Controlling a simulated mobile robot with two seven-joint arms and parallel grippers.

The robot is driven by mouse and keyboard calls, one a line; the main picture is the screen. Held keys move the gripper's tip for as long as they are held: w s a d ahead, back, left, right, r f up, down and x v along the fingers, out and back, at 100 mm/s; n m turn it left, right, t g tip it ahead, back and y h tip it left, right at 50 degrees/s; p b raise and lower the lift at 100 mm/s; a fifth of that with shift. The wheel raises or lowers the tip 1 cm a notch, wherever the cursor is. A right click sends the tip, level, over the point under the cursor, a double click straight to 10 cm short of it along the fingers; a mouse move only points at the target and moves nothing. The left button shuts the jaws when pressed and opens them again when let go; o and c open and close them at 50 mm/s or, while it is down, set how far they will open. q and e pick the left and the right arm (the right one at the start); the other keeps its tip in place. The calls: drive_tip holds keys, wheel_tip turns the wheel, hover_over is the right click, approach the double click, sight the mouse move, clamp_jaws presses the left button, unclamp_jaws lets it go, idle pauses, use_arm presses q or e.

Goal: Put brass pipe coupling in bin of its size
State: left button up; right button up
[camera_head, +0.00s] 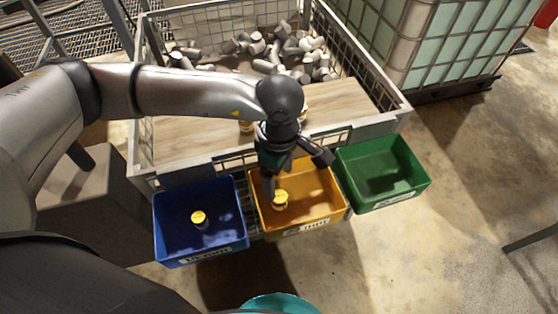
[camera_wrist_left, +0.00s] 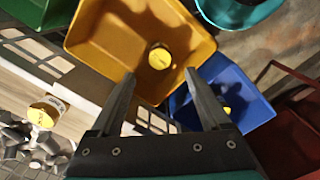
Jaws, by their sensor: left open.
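My left gripper (camera_head: 296,180) is open over the orange bin (camera_head: 330,204). In the left wrist view its two fingers (camera_wrist_left: 160,76) are spread with nothing between them. A yellow-topped brass coupling (camera_head: 280,202) stands in the orange bin, apart from the fingers; it also shows in the left wrist view (camera_wrist_left: 159,59). Another yellow-topped coupling (camera_head: 198,217) is in the blue bin (camera_head: 172,241). A brass coupling with a white label (camera_wrist_left: 46,111) is on the wooden board. The green bin (camera_head: 376,172) looks empty. My right gripper is out of view.
The bins stand in a row along the front of a wire crate (camera_head: 396,108). The wooden board (camera_head: 190,138) lies in it, with many grey pipe fittings (camera_head: 275,52) behind. A caged tank (camera_head: 450,40) stands at the back right. A teal round object (camera_head: 280,304) is at the bottom.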

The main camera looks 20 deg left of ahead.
use_arm(q)
drive_tip(key=shift+r+p, duration=0.4)
drive_tip(key=shift+r, duration=1.45)
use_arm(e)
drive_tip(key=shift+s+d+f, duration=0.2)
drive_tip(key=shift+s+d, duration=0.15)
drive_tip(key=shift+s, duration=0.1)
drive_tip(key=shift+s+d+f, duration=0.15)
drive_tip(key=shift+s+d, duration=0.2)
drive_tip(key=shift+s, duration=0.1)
use_arm(q)
drive_tip(key=shift+a, duration=0.1)
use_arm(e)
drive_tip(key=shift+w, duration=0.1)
